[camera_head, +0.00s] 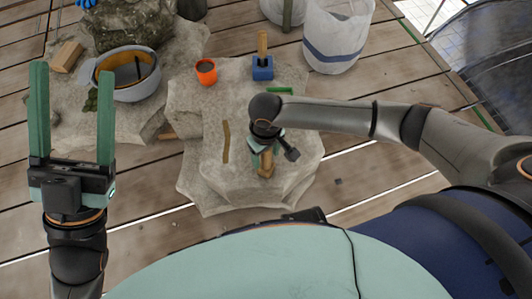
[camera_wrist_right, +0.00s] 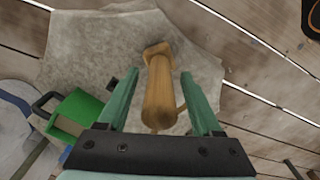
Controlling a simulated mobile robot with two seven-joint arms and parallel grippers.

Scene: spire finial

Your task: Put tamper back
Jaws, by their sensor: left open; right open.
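A wooden, club-shaped piece, which looks like the tamper (camera_head: 266,166), is at the front of the pale stone slab. In the right wrist view the wooden piece (camera_wrist_right: 159,92) lies between the two green fingers, with visible gaps at both sides. My right gripper (camera_head: 265,157) is open above it; the arm partly hides both in the head view. My left gripper (camera_head: 72,115) is open and empty at the far left, away from the slab. A blue block (camera_head: 263,73) with an upright wooden handle (camera_head: 263,45) stands at the slab's back.
An orange cup (camera_head: 206,72), a thin brown strip (camera_head: 226,142) and a green bar (camera_head: 279,89) are on the stone. A grey bucket (camera_head: 134,92) stands at left and a white bag (camera_head: 336,45) behind. A green box (camera_wrist_right: 76,118) shows in the wrist view.

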